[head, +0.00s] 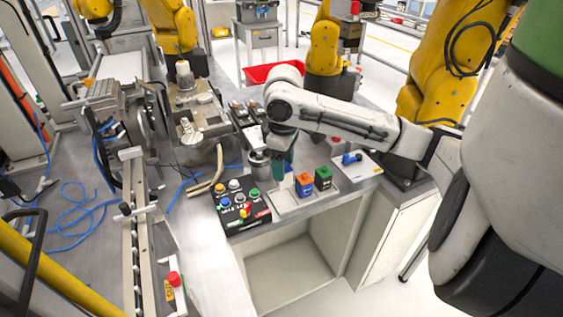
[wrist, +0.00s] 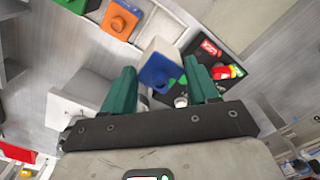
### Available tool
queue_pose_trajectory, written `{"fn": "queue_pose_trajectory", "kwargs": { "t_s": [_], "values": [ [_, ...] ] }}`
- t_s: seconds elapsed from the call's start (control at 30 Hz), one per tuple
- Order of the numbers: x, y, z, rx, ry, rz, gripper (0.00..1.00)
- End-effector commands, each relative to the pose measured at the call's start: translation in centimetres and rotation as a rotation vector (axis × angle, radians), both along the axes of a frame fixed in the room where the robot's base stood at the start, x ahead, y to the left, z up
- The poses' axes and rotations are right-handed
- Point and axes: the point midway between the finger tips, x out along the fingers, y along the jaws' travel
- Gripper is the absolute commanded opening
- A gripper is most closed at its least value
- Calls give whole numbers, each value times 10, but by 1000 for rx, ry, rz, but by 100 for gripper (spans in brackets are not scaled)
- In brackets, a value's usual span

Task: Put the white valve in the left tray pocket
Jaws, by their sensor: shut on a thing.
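The white valve, a white block with a blue top (wrist: 157,66), sits between the green fingers of my gripper (wrist: 160,92) in the wrist view. My gripper (head: 283,160) is shut on it and points down above the left part of the pale tray (head: 284,208) in the head view. There the fingers and arm mostly hide the valve. I cannot tell whether its bottom touches the tray. An orange-and-blue valve (head: 304,184) and a green-and-black valve (head: 323,178) stand to the right in the tray.
A black button panel (head: 241,205) lies just left of the tray. A metal cup (head: 259,162) stands close behind my gripper at the left. A white plate with a blue part (head: 352,160) lies at the right. The table's front edge runs close below the tray.

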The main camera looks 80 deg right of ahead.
Motion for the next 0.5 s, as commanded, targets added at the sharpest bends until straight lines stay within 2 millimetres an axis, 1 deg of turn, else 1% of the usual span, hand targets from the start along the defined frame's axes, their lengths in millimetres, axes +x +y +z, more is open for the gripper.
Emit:
{"fn": "queue_pose_trajectory", "kwargs": {
  "t_s": [0.03, 0.5],
  "values": [
    [0, 0, -6, -1, 0, -1, 26],
    [0, -1, -36, -1, 0, -1, 26]
  ]
}}
